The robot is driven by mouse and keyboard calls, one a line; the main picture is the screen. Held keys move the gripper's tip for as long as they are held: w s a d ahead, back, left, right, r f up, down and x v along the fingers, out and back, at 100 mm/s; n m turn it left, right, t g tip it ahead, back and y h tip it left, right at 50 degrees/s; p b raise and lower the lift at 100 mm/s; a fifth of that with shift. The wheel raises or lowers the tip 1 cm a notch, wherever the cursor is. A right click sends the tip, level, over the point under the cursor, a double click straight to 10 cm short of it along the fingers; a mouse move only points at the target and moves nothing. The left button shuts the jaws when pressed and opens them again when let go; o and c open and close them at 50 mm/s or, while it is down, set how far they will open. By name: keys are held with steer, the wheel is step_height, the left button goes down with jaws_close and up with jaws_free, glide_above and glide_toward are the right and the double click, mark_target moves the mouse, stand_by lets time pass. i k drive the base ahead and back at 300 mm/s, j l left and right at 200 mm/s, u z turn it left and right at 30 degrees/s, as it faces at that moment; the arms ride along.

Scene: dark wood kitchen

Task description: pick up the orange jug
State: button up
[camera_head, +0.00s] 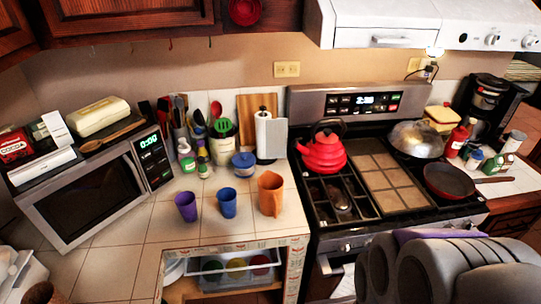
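The orange jug (270,194) stands upright on the tiled counter, near its front right corner, just left of the stove. Its handle faces the front. Nothing is touching it. Grey rounded parts of my own arm fill the lower right corner, well to the right of and nearer than the jug. I cannot make out fingertips there or whether my gripper holds anything.
A blue cup (227,203) and a purple cup (186,207) stand left of the jug. A blue-lidded pot (244,165) and a paper towel roll (264,134) are behind it. A red kettle (324,154) sits on the stove to the right. An open shelf lies below the counter.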

mark_target(270, 184)
steer(key=i+l, duration=0.15)
steer(key=l, duration=0.25)
steer(key=i+l+u, duration=0.1)
steer(key=l, duration=0.35)
steer(key=i+l, duration=0.15)
steer(key=l, duration=0.3)
steer(key=i+l, duration=0.1)
steer(key=l, duration=0.3)
steer(key=l+u, duration=0.1)
steer(key=u, duration=1.35)
